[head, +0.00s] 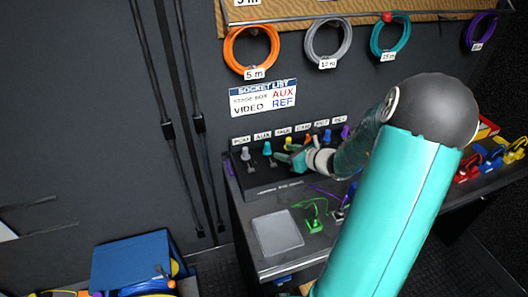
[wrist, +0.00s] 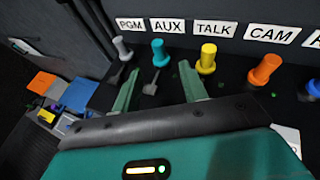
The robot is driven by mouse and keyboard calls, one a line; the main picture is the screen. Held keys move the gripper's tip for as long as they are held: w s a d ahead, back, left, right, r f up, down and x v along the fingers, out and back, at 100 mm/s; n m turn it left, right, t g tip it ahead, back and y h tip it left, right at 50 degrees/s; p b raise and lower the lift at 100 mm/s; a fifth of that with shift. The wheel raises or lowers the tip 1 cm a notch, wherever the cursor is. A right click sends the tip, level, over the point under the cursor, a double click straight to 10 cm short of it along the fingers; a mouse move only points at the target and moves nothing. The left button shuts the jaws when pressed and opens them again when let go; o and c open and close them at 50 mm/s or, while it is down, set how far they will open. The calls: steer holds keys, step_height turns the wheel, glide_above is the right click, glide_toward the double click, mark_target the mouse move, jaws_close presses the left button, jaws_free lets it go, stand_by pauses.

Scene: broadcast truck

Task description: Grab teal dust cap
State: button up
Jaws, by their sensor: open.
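The teal dust cap (wrist: 158,52) stands on the socket panel under the AUX label in the wrist view, with a small dark tab hanging in front of it. It also shows in the head view (head: 267,148). My gripper (wrist: 160,80) is open, its two green fingers apart and pointing toward the panel. The teal cap appears between the fingertips in the picture, just beyond them. Nothing is held. In the head view my gripper (head: 284,158) is just right of the teal cap and partly hides the panel.
A white cap (wrist: 122,48) under PGM stands left of the teal one; a yellow cap (wrist: 206,58) under TALK and an orange cap (wrist: 265,69) under CAM stand to its right. A grey pad (head: 277,232) lies on the desk. Coiled cables hang on the wall above.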

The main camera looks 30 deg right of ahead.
mark_target(268, 144)
steer(key=x, duration=0.4)
steer(key=shift+d, duration=0.1)
steer(key=x, duration=0.5)
steer(key=shift+w+a+r, duration=0.2)
steer(key=shift+w+r, duration=0.05)
jaws_close()
